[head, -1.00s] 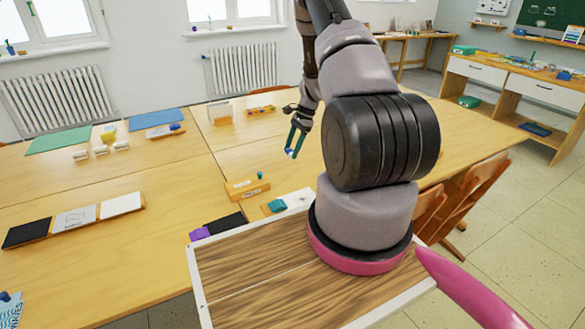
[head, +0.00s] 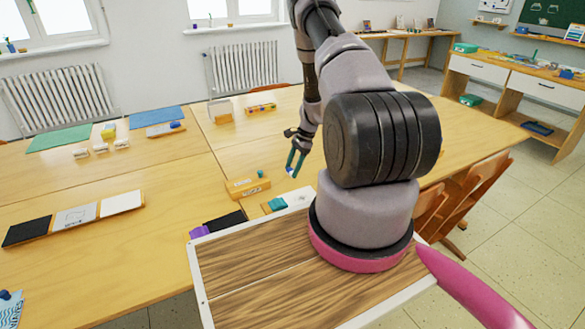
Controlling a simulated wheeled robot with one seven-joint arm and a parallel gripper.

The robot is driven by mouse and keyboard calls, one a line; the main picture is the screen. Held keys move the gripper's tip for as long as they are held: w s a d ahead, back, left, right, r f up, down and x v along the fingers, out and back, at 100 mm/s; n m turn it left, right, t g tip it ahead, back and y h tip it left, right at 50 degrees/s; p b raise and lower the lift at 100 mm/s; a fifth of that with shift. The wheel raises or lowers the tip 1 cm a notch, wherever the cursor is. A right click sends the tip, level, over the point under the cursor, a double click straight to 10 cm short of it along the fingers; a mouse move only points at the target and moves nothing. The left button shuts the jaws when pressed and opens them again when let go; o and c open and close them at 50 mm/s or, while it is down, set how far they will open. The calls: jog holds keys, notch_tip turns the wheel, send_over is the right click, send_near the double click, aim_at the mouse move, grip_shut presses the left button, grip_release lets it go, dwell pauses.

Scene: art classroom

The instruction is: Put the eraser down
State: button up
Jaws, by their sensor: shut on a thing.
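My gripper (head: 292,170) hangs from the arm over the table (head: 240,160), fingers pointing down. Its teal fingers are closed on a small white and blue piece, the eraser (head: 289,170), at their tips. Most of the eraser is hidden by the fingers. The gripper is to the right of a small labelled wooden box (head: 247,188) and above and behind a white sheet with a teal block (head: 276,205). I cannot tell whether the eraser touches the tabletop.
A black and purple item (head: 217,224) lies near the table's front edge. A tray of black and white cards (head: 72,217) is at left. Green (head: 59,138) and blue mats (head: 155,118) lie farther back. Chairs (head: 460,200) stand at right. Bare tabletop surrounds the gripper's left and back.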

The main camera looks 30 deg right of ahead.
jog(key=o, duration=1.2)
jog(key=shift+f, duration=0.1)
jog(key=v, duration=1.2)
jog(key=shift+a+r, duration=0.1)
jog(key=shift+r, duration=0.2)
jog(key=s+a+r+n+t, duration=0.15)
jog(key=a+r, duration=0.25)
jog(key=r, duration=0.6)
jog(key=s+a+r+n+t+h, duration=0.1)
jog(key=s+a+r+n, duration=0.2)
jog(key=r, duration=0.8)
jog(key=s+a+r+n+t, duration=0.15)
jog(key=a+r, duration=0.35)
jog(key=r, duration=0.5)
jog(key=s+a+r+n+t, duration=0.1)
jog(key=s+a+r+n, duration=0.1)
jog(key=s, duration=0.5)
jog(key=s+a+r+n+t+h, duration=0.1)
jog(key=s+a+r+n, duration=0.2)
jog(key=s+r, duration=0.3)
jog(key=s+a+r+n+t, duration=0.1)
jog(key=s+a+r+n, duration=0.1)
jog(key=s, duration=0.6)
jog(key=shift+s+a+r+n+h, duration=0.15)
jog(key=shift+a+r, duration=0.25)
jog(key=shift+r, duration=0.3)
jog(key=shift+a+r+n+h, duration=0.15)
jog(key=shift+a+r, duration=0.3)
jog(key=shift+r, duration=0.25)
